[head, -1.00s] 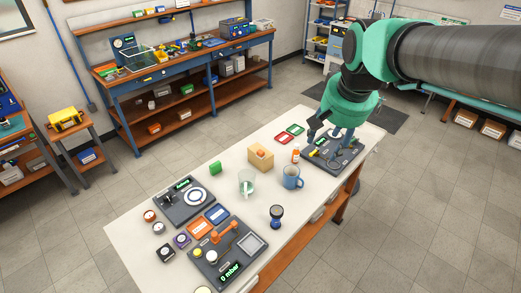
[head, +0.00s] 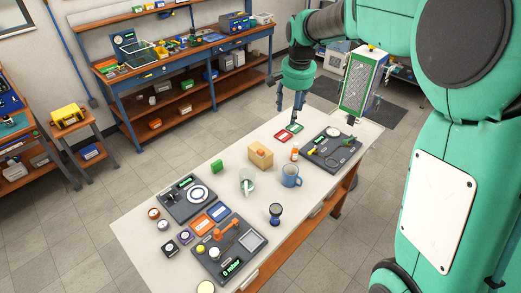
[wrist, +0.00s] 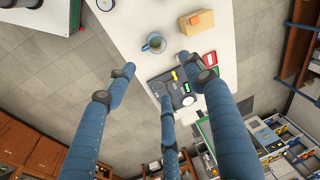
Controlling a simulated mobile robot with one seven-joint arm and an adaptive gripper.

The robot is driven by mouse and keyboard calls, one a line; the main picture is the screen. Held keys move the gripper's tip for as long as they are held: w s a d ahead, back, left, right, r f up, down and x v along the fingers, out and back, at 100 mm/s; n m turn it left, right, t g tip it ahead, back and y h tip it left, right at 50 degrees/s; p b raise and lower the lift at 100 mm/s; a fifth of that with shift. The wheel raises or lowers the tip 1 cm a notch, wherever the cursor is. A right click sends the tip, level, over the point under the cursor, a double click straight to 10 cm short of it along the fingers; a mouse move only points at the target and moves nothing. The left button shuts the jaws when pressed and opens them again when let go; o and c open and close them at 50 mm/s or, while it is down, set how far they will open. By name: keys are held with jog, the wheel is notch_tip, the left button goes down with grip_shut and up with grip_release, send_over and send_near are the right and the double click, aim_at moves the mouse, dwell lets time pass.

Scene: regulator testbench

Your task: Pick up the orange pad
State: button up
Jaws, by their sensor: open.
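The orange pad (head: 201,226) lies flat on the white bench at the near left, beside a blue pad (head: 218,212). It sits between two dark instrument panels. I cannot make it out in the wrist view. My gripper (head: 289,112) is open and empty, fingers pointing down, near the bench's far edge behind the red and green pads. It is far from the orange pad, toward the other end of the bench. In the wrist view, my gripper (wrist: 158,78) has its fingers spread with nothing between them.
A blue mug (head: 291,176), a glass beaker (head: 247,184), a wooden block (head: 261,157) and an orange-white bottle (head: 295,152) stand mid-bench. A red pad (head: 283,136) and green pad (head: 295,128) lie at the far end, by a dark panel (head: 333,149). Several gauges flank the orange pad.

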jog(key=w+a+f+m+g+p, duration=0.1)
jog(key=w+a+f+m+p, duration=0.3)
jog(key=w+f, duration=0.6)
jog(key=g+p, duration=0.1)
jog(key=p, duration=0.2)
send_over(261, 150)
notch_tip(261, 150, down, 14)
jog(key=shift+s+a+r, duration=0.1)
jog(key=shift+a+r, duration=0.05)
jog(key=shift+f+p, duration=0.45)
jog(key=shift+f, duration=3.85)
jog(key=shift+f, duration=0.15)
jog(key=shift+f+p, duration=0.75)
jog(key=shift+f, duration=1.75)
jog(key=c, duration=1.1)
